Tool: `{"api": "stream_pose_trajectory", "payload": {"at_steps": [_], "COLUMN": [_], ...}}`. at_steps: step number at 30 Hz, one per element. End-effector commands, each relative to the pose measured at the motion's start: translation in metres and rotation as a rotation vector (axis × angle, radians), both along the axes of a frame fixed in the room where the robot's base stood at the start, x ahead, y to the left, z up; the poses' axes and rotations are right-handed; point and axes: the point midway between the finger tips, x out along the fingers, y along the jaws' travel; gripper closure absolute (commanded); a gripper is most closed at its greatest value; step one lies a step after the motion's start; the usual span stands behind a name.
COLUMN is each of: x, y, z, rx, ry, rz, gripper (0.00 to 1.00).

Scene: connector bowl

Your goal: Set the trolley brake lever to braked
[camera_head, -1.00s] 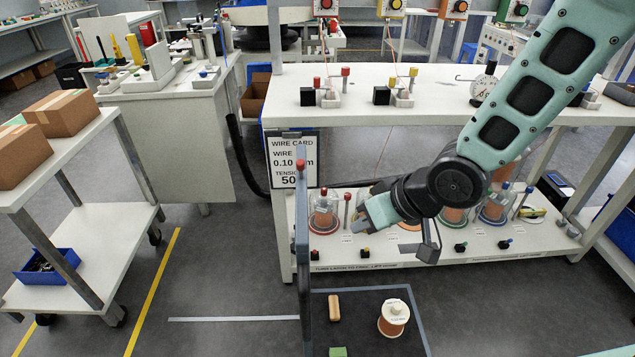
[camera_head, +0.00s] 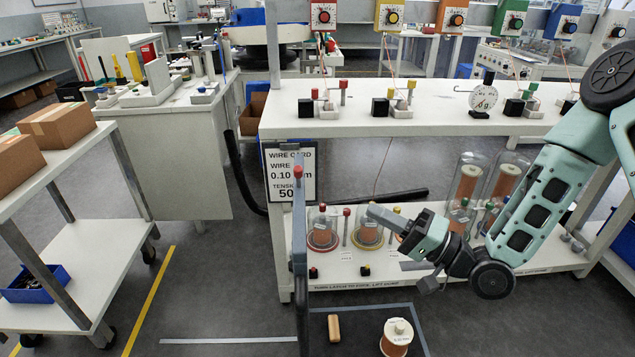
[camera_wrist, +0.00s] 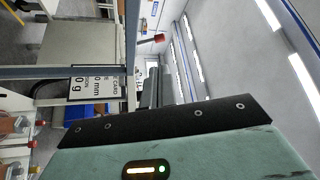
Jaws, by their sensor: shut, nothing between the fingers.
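In the wrist view the red knob (camera_wrist: 159,38) sits on a short dark stem beside the grey bar (camera_wrist: 50,72). My gripper (camera_head: 372,210) is shut and empty, right of the post and apart from it, its tips pointing left.
A white bench (camera_head: 430,122) with glass-covered spools on its lower shelf stands behind my gripper. A wire card (camera_head: 291,172) hangs at its left end. A trolley with boxes (camera_head: 58,125) stands left; floor between is clear.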

Motion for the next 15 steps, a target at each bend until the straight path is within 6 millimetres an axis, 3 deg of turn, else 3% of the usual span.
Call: {"api": "stream_pose_trajectory", "payload": {"at_steps": [7, 15], "x": [0.009, 0.038], "y": [0.016, 0.06], "z": [0.005, 0.019], "rx": [-0.003, -0.002], "ry": [-0.004, -0.004], "rz": [0.003, 0.003], "gripper": [1.0, 1.0]}}
